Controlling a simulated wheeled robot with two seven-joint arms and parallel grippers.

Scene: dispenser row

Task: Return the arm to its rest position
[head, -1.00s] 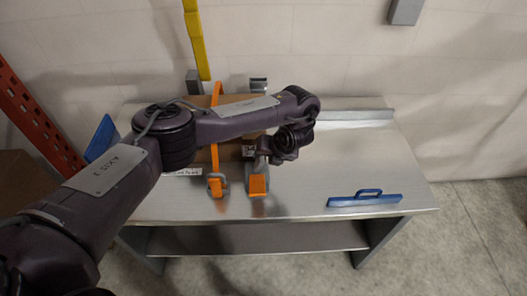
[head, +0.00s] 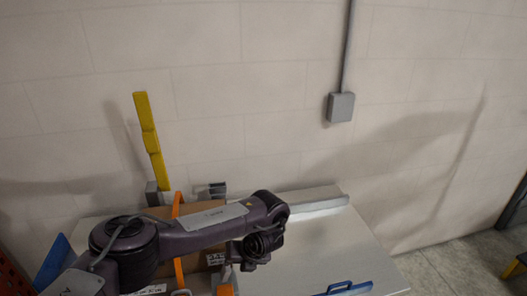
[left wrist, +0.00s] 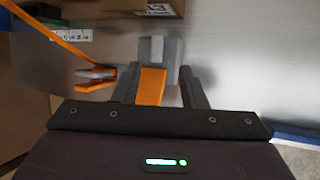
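My left arm comes in from the left in the head view and bends down over the bench. My left gripper (head: 230,274) is low in that view, its tips hard to make out. In the left wrist view its two dark fingers (left wrist: 155,75) stand apart, one on each side of an orange-and-grey piece (left wrist: 152,85). A gap shows between that piece and the right finger, so it does not look clamped. The same orange piece (head: 226,290) is cut off by the bottom edge in the head view. My right arm and gripper are not in view.
A cardboard box (head: 205,207) with an orange strap (head: 178,210) stands behind my arm. A second orange piece (left wrist: 95,77) is left of the fingers. A blue-handled tool (head: 345,288) lies at the front right.

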